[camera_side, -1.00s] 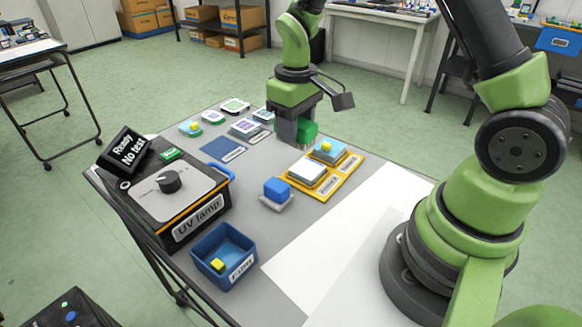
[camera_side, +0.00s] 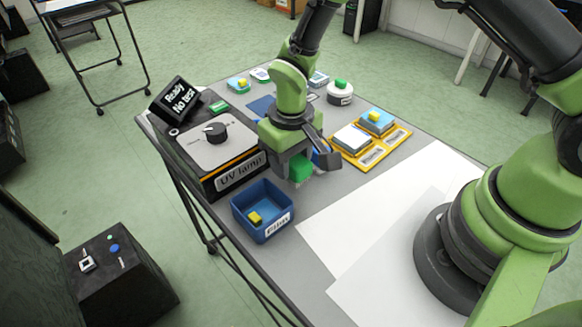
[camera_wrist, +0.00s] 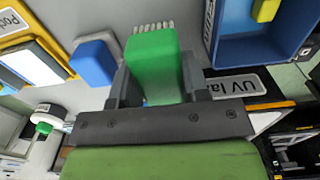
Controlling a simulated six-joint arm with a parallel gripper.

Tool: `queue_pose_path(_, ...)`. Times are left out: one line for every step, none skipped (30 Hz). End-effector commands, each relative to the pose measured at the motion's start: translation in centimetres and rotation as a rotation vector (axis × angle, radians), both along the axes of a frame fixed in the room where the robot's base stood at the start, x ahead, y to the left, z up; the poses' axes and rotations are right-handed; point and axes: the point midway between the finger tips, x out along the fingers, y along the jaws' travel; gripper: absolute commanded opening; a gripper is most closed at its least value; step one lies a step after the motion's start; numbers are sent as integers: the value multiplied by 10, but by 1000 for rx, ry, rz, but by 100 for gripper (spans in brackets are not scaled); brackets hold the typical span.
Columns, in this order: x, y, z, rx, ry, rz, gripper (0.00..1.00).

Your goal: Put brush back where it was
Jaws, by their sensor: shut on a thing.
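My gripper (camera_side: 302,163) is shut on a green brush (camera_side: 300,169), above the grey table between the UV lamp box and the yellow tray. In the wrist view my gripper (camera_wrist: 157,80) has the green brush (camera_wrist: 152,62) between its fingers, with pale bristles at the far end. A blue block (camera_wrist: 92,62) on a grey base is beside the brush in the wrist view. In the side view the blue block is mostly hidden behind my gripper. A white round container (camera_side: 340,96) with a green knob stands at the back right. The wrist view also shows the container (camera_wrist: 47,114).
The UV lamp box (camera_side: 238,176) is left of my gripper. A blue bin (camera_side: 262,222) with a yellow piece inside is in front of it. A yellow tray (camera_side: 383,153) with pads is to the right. White sheets (camera_side: 400,220) cover the right front of the table.

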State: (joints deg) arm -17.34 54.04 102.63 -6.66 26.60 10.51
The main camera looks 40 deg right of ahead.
Motion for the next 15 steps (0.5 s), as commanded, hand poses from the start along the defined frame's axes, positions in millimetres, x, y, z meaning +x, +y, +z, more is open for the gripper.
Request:
queue_pose_path(-1,0,-10,-1,5,-2,16)
queue_pose_path(-1,0,-14,-1,5,-1,16)
queue_pose_path(-1,0,-19,-1,4,-2,16)
queue_pose_path(0,0,-22,-1,4,-1,16)
queue_pose_path(0,0,-23,0,2,-1,16)
queue_pose_path(0,0,-25,0,0,-1,16)
queue_pose_path(0,0,-25,0,0,0,16)
queue_pose_path(0,0,-25,0,0,-1,16)
queue_pose_path(0,0,-25,0,0,-1,16)
queue_pose_path(0,0,-25,0,0,0,16)
queue_pose_path(0,0,-25,0,0,0,16)
queue_pose_path(0,0,-25,0,0,0,16)
queue_pose_path(0,0,-25,0,0,0,16)
queue_pose_path(0,0,-25,0,0,0,16)
queue_pose_path(0,0,-26,0,1,0,16)
